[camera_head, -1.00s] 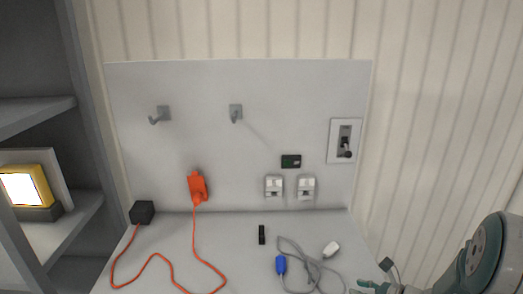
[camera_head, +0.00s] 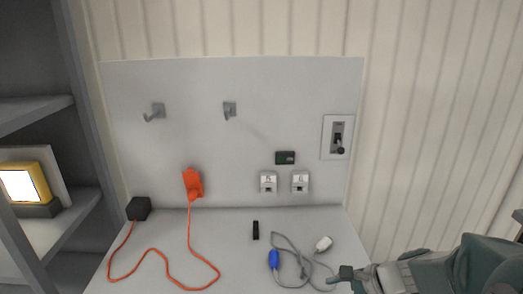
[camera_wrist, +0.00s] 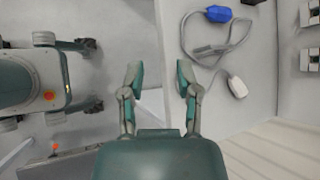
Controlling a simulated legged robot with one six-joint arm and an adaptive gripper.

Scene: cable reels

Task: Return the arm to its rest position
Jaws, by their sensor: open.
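My gripper (camera_head: 372,265) is at the lower right in the head view, beside the front right part of the bench. In the wrist view my gripper (camera_wrist: 160,78) has its two teal fingers spread, with nothing between them. The grey cable with a blue plug (camera_head: 274,259) and a white plug (camera_head: 323,243) lies on the bench to the left of the gripper, apart from it. In the wrist view the blue plug (camera_wrist: 219,14) and white plug (camera_wrist: 237,88) lie right of the fingers.
The grey bench (camera_head: 240,275) also carries a small black block (camera_head: 255,230) and an orange cable (camera_head: 150,251) from a black box (camera_head: 138,208) to an orange plug (camera_head: 192,184). The back panel (camera_head: 190,90) has two hooks, sockets and a lever switch (camera_head: 338,138). Shelves stand left.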

